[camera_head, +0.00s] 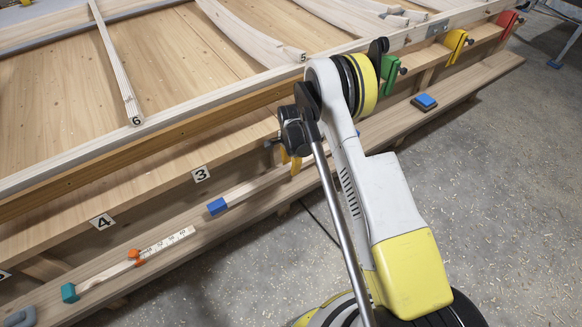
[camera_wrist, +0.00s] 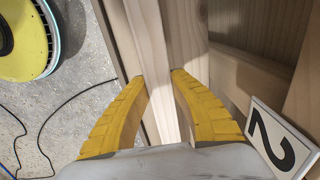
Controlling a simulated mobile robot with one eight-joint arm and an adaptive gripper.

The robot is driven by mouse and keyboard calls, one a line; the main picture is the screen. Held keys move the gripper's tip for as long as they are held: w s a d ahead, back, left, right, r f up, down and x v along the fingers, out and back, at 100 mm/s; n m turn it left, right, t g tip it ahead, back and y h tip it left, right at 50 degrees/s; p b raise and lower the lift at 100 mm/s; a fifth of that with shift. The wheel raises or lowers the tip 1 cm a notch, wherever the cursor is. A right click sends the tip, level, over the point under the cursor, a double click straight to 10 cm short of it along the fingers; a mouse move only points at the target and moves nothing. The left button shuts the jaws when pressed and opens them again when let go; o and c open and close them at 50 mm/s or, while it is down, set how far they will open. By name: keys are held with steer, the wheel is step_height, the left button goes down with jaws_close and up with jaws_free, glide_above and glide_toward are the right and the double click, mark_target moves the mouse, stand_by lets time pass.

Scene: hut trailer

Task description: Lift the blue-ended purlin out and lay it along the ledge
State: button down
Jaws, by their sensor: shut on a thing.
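The blue-ended purlin (camera_head: 245,193) is a thin pale strip with a blue block (camera_head: 217,206) on its left end. It lies slanting along the lower front of the wooden bench, below the label 3. My gripper (camera_head: 293,164) is at its right part, with yellow fingers partly hidden behind my arm. In the wrist view the yellow fingers (camera_wrist: 158,85) are shut on a pale strip, the purlin (camera_wrist: 170,112), running between them. Its far end is hidden in the head view. The long wooden ledge (camera_head: 460,88) runs along the bench's front; I cannot tell whether the purlin touches it.
A blue block (camera_head: 425,102) sits on the ledge at right. Green (camera_head: 390,73), yellow (camera_head: 456,42) and red (camera_head: 508,22) pieces line the bench edge. A label 2 (camera_wrist: 281,141) is beside my right finger.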

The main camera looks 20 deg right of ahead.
mark_target(291, 178)
steer(key=shift+f, duration=0.1)
steer(key=shift+f, duration=0.65)
steer(key=shift+f, duration=0.25)
steer(key=shift+f, duration=0.75)
steer(key=shift+f, duration=0.75)
stand_by(0.6)
steer(key=c, duration=1.1)
jaws_free()
steer(key=shift+c, duration=0.2)
step_height(291, 178, up, 12)
